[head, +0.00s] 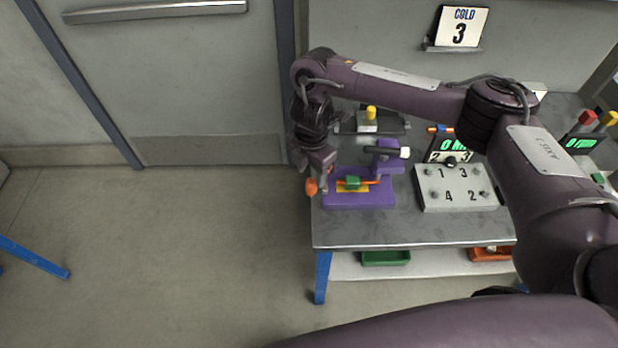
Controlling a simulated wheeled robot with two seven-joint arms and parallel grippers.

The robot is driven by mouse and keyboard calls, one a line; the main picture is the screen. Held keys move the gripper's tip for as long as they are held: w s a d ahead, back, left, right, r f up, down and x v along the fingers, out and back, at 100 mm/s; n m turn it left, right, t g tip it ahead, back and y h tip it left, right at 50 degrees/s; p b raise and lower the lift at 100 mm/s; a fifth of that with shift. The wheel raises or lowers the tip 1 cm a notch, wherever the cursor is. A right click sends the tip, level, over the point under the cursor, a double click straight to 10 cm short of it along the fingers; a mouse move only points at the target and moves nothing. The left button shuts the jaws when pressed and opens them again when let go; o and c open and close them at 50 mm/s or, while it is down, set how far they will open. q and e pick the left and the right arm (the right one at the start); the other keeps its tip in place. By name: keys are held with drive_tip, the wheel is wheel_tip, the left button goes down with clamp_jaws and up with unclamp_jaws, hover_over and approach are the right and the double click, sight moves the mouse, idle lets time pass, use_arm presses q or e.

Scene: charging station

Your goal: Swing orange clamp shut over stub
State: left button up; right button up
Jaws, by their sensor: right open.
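A purple fixture (345,200) sits at the left front of the metal bench. A green block (352,183) lies on it over a yellow patch. A thin orange bar (371,182) shows beside the green block. An orange knob (311,187) shows at the fixture's left edge, next to my right gripper. I cannot tell whether the knob and bar are one clamp, and I cannot make out the stub. My right gripper (324,184) is open and points down at the fixture's left end. Contact with the knob is unclear. My left gripper is not in view.
A grey numbered box (456,188) stands right of the fixture. A purple post (389,156) with a dark, white-tipped rod stands behind. A yellow-knobbed device (369,122) is farther back. Green (386,258) and orange (489,254) bins sit below. Floor at left is mostly clear.

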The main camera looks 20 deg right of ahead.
sight(311, 182)
wheel_tip(311, 182, down, 4)
drive_tip(key=shift+f+p, duration=0.1)
drive_tip(key=shift+p, duration=0.2)
drive_tip(key=shift+w+f, duration=0.1)
drive_tip(key=shift+f, duration=0.7)
drive_tip(key=c, duration=0.6)
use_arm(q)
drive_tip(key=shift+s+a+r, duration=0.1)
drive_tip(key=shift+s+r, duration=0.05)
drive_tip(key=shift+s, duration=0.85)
use_arm(e)
clamp_jaws()
